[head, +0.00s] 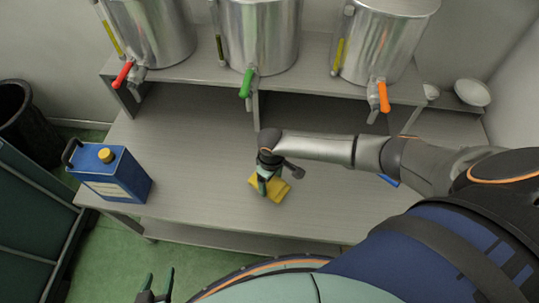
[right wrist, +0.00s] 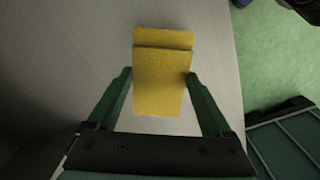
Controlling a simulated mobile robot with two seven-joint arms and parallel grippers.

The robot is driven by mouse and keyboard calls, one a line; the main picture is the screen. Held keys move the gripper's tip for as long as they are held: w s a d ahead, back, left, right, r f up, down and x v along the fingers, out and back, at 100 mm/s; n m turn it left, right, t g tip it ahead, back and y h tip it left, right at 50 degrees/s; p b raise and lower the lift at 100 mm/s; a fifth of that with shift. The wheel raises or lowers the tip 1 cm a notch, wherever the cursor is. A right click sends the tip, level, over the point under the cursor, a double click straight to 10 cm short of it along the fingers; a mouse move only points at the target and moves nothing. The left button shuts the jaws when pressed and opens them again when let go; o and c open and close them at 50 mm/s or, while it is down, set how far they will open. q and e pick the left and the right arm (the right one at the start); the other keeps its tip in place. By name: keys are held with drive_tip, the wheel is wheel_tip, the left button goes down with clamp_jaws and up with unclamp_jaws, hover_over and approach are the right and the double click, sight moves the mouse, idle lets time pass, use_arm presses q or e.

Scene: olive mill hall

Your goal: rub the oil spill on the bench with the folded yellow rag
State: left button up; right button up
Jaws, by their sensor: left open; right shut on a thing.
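The folded yellow rag (head: 282,192) is on the bench (head: 200,170) below my right gripper (head: 264,186), near the front edge. In the right wrist view the rag (right wrist: 163,90) shows as folded layers between the two fingers of my right gripper (right wrist: 158,78). That gripper is shut on it. The rag looks low against the bench top; I cannot tell how firmly it presses. I see no oil spill in either view; the rag or my right arm may hide it. My left gripper (head: 155,286) is open and empty, low in front of the bench.
A blue can with a yellow cap (head: 118,175) stands at the bench's left end. Metal tanks with red (head: 122,74), green (head: 247,82) and orange (head: 383,97) tap handles stand on a shelf behind. White bowls (head: 472,92) are at the back right. A blue item (head: 389,181) is partly hidden by my arm.

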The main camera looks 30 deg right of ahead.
drive_tip(key=shift+r+p, duration=0.6)
drive_tip(key=shift+r, duration=0.7)
